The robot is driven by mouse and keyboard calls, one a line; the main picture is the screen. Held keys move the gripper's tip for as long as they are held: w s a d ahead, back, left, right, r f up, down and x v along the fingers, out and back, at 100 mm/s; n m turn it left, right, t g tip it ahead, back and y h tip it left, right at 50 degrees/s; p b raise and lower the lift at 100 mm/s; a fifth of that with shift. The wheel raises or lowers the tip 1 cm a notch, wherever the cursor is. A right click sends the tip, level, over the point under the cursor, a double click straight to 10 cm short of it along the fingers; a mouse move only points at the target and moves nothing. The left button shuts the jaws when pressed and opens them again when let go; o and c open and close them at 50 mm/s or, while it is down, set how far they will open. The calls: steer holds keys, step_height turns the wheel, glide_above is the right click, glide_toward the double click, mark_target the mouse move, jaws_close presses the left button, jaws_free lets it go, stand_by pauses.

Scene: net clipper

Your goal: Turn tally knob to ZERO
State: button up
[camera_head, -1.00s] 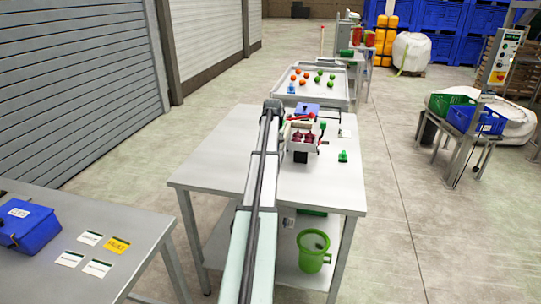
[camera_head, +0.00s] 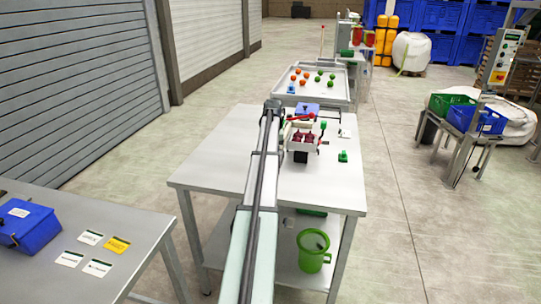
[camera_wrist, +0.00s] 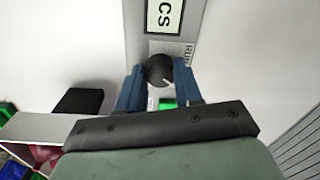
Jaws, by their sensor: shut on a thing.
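The tally knob (camera_wrist: 159,70) is dark and round, with a white pointer mark toward its lower right in the wrist view. In the head view my arm hides the knob, and the fingers cannot be made out. No ZERO mark is readable.
The machine with dark red parts (camera_head: 303,137) stands on the metal table (camera_head: 225,160). A small green object (camera_head: 343,156) lies to its right. A tray with orange and green balls (camera_head: 340,88) is behind. A side table (camera_head: 130,250) holds a blue box (camera_head: 25,222) and cards.

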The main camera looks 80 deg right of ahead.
steer(key=o, duration=1)
steer(key=shift+o, duration=0.2)
step_height(320, 180, up, 14)
steer(key=shift+s, duration=0.25)
steer(key=shift+d+f, duration=0.1)
stand_by(0.3)
